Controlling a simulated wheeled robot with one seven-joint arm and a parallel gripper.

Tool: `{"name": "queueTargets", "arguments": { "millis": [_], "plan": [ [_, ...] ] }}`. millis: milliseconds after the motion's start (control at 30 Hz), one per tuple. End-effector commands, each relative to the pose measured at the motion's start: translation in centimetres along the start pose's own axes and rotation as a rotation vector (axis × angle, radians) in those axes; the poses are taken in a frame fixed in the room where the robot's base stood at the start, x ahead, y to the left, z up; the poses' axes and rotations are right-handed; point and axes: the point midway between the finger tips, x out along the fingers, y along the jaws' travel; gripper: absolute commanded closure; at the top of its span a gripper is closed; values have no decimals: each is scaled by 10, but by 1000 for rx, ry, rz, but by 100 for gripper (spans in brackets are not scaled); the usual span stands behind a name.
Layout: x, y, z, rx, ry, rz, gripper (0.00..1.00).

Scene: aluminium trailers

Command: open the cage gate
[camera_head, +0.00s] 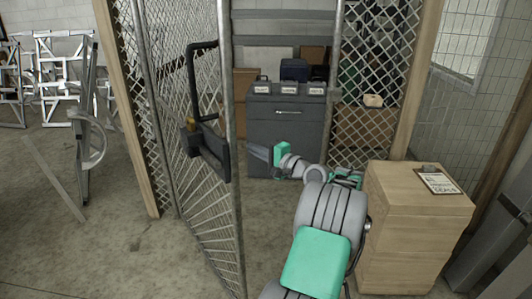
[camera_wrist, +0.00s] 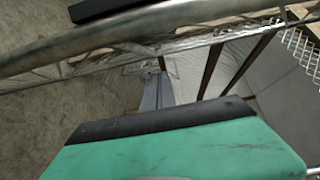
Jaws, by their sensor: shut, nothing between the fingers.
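The cage gate (camera_head: 190,110) is a mesh panel in a metal pipe frame, left of centre in the head view. It stands swung out from the cage front, its free-edge post (camera_head: 236,215) toward me and a gap to its right. A black handle and latch box (camera_head: 213,150) with a brass-coloured part sit at that edge. My gripper (camera_head: 252,152) is shut and empty just right of the latch box; I cannot tell whether it touches the gate. In the wrist view, a gate pipe (camera_wrist: 110,42) crosses above my gripper (camera_wrist: 157,92).
A dark grey cabinet (camera_head: 285,130) stands inside the cage. A wooden box stack (camera_head: 410,225) with a clipboard (camera_head: 437,181) stands right of my arm. Fixed mesh (camera_head: 375,70) and wooden posts frame the opening. White metal frames (camera_head: 65,75) stand far left. Floor is clear left of the gate.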

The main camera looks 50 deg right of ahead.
Motion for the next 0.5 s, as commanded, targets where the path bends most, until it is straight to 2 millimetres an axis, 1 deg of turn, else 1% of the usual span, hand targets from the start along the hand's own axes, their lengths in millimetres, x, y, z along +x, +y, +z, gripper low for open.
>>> {"name": "queueTargets", "arguments": {
  "millis": [33, 100, 200, 300, 500],
  "plan": [
    [12, -1, 0, 0, -3, 1, 100],
    [25, -1, 2, 0, -2, 1, 100],
    [26, -2, 21, 0, 0, 1, 100],
    [28, -1, 32, 1, 2, 1, 100],
    [29, 0, 37, -1, 5, 1, 100]
  ]
}}
